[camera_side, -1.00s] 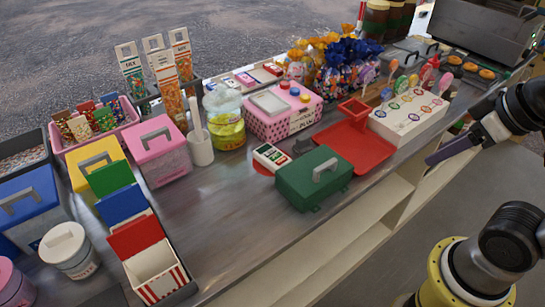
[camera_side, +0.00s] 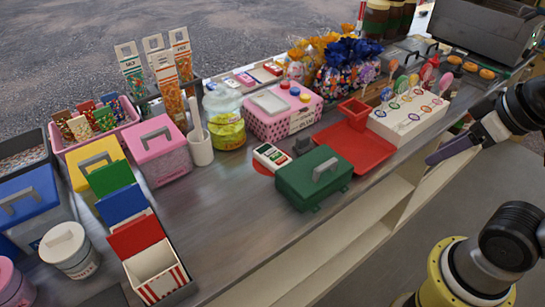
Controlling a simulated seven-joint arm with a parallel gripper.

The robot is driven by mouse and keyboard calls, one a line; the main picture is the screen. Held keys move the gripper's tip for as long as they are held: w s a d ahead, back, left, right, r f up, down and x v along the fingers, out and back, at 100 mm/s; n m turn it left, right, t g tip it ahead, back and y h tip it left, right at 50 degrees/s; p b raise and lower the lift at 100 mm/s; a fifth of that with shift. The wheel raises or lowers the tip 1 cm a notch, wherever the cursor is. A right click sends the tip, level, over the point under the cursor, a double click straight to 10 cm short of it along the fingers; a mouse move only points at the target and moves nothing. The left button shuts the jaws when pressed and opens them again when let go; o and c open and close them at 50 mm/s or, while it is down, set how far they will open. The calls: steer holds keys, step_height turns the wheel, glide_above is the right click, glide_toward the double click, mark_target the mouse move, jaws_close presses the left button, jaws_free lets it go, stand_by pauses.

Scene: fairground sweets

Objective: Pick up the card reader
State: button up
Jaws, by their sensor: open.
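The card reader (camera_side: 271,156) is a small white device with a dark green screen area. It lies on the counter, partly over a flat red patch, just left of the green cash box (camera_side: 314,180). My gripper (camera_side: 436,157) is at the right of the view, beyond the counter's front edge and well apart from the card reader. It is open, and nothing shows held in it. Its fingers are seen nearly edge-on, so the gap between them is hard to make out.
A red scale-like tray (camera_side: 372,155) and a white lollipop stand (camera_side: 410,117) lie between my gripper and the card reader. A pink box (camera_side: 283,115) stands behind the reader. The counter (camera_side: 228,200) is bare to its front left.

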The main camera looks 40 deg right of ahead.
steer(key=o, duration=0.8)
steer(key=w+r+t, duration=0.2)
steer(key=w+r, duration=0.3)
steer(key=w, duration=0.2)
steer(key=n+g, duration=0.1)
steer(key=g, duration=0.2)
glide_above(273, 155)
steer(key=s, duration=0.1)
steer(key=f, duration=2.1)
steer(key=shift+s+d+f, duration=0.1)
steer(key=shift+d+f, duration=0.1)
steer(key=shift+d, duration=0.2)
steer(key=shift+s+a+x, duration=0.1)
steer(key=shift+s+x, duration=0.05)
steer(key=shift+x, duration=1.2)
steer(key=shift+s+a+x, duration=0.1)
steer(key=shift+s+x, duration=0.05)
steer(key=shift+x, duration=1.25)
